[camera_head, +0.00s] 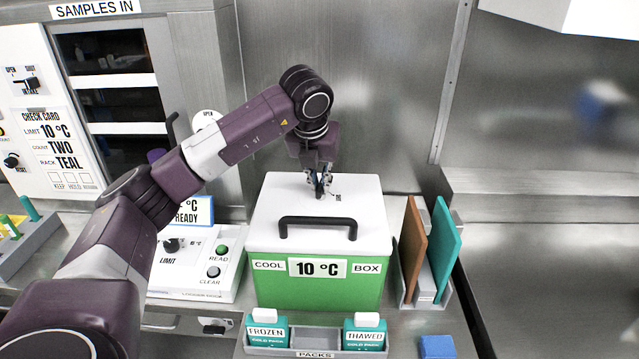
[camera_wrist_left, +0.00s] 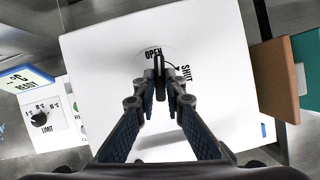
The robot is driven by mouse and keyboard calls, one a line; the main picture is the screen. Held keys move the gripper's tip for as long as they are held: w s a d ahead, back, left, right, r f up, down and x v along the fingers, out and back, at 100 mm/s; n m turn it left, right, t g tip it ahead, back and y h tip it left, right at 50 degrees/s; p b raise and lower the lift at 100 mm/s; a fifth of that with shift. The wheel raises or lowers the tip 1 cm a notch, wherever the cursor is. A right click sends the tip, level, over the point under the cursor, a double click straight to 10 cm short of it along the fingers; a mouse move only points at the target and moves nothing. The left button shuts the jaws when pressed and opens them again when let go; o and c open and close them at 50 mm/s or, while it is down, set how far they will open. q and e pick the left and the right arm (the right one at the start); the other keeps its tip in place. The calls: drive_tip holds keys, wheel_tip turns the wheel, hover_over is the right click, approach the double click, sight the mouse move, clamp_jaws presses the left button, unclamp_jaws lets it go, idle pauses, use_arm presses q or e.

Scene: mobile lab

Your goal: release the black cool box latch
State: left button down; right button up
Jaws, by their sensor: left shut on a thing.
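The green cool box (camera_head: 318,292) has a white lid (camera_head: 283,207) with a black handle (camera_head: 318,224) across its front part. The small black latch (camera_wrist_left: 160,72) is on the lid, seen in the left wrist view beside the printed words OPEN and SHUT. Its visible end points towards OPEN. My left gripper (camera_head: 321,192) reaches down to the lid behind the handle. In the left wrist view my left gripper (camera_wrist_left: 160,93) is shut on the latch, fingertips on either side. The fingers hide the latch's lower part. My right gripper is not in view.
A panel with READ and CLEAR buttons (camera_head: 200,265) stands left of the box. A rack with brown (camera_head: 412,250) and teal (camera_head: 444,245) boards stands at right. A packs tray (camera_head: 308,341) with FROZEN and THAWED packs is in front.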

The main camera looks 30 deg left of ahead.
use_arm(q)
drive_tip(key=shift+w+r+n+y, duration=0.1)
drive_tip(key=shift+n+y, duration=0.3)
drive_tip(key=shift+n, duration=0.7)
drive_tip(key=c, duration=2)
unclamp_jaws()
drive_tip(key=v, duration=1.2)
drive_tip(key=shift+w, duration=0.1)
